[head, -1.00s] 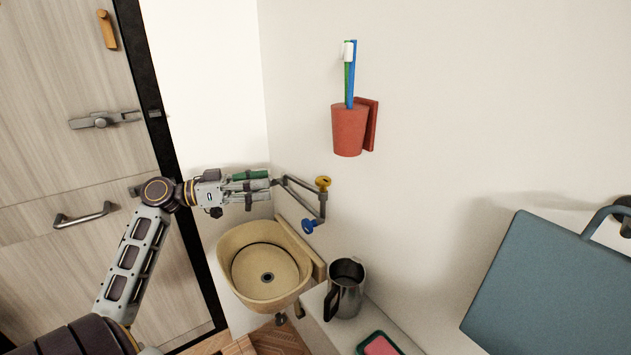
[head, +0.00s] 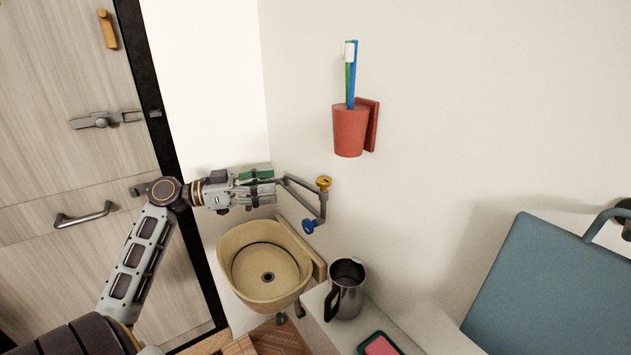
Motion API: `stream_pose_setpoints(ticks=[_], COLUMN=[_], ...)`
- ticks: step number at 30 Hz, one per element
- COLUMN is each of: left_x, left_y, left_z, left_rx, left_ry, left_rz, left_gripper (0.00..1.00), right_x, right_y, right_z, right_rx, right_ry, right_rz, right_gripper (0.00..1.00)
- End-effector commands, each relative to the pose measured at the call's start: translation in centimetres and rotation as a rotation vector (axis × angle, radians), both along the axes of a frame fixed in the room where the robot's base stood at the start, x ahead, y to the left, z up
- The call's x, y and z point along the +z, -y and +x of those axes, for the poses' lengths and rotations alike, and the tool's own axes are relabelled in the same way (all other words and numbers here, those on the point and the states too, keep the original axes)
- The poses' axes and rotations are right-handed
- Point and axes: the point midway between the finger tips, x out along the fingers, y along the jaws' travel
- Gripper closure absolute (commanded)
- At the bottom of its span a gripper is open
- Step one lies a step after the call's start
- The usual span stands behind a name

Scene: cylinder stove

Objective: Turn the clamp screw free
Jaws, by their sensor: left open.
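I cannot make out a clamp screw for certain. My left gripper (head: 272,184) comes in from the left, level with the tap pipe's left end. Its fingers are open; whether they touch the pipe end, I cannot tell, and they partly hide that spot. My right gripper is not in view.
A beige basin (head: 245,293) sits below the gripper. A metal jug (head: 349,299) and a pink sponge in a green dish (head: 364,343) stand on the counter to the right. A red toothbrush cup (head: 348,133) hangs above. A wooden door (head: 60,165) is left.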

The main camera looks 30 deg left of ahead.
Motion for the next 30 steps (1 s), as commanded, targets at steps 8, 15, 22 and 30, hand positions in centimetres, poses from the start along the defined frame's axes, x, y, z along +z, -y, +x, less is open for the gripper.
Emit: stream_pose_setpoints(ticks=[8, 15, 22, 30], left_x=[0.2, 0.2, 0.2, 0.2], left_y=[2.0, 3.8, 5.5, 7.2], left_z=[2.0, 3.8, 5.4, 7.2], left_rx=[-0.002, -0.001, -0.002, 0.000], left_ry=[0.000, 0.000, 0.001, 0.001], left_rz=[0.001, 0.001, 0.001, 0.001], left_gripper=[0.44, 0.44, 0.44, 0.44], right_x=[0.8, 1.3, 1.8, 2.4], right_y=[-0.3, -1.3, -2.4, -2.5], right_z=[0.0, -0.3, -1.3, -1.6], right_rx=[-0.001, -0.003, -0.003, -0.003], right_ry=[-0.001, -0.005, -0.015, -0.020], right_rz=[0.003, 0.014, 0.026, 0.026], right_gripper=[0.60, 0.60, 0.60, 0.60])
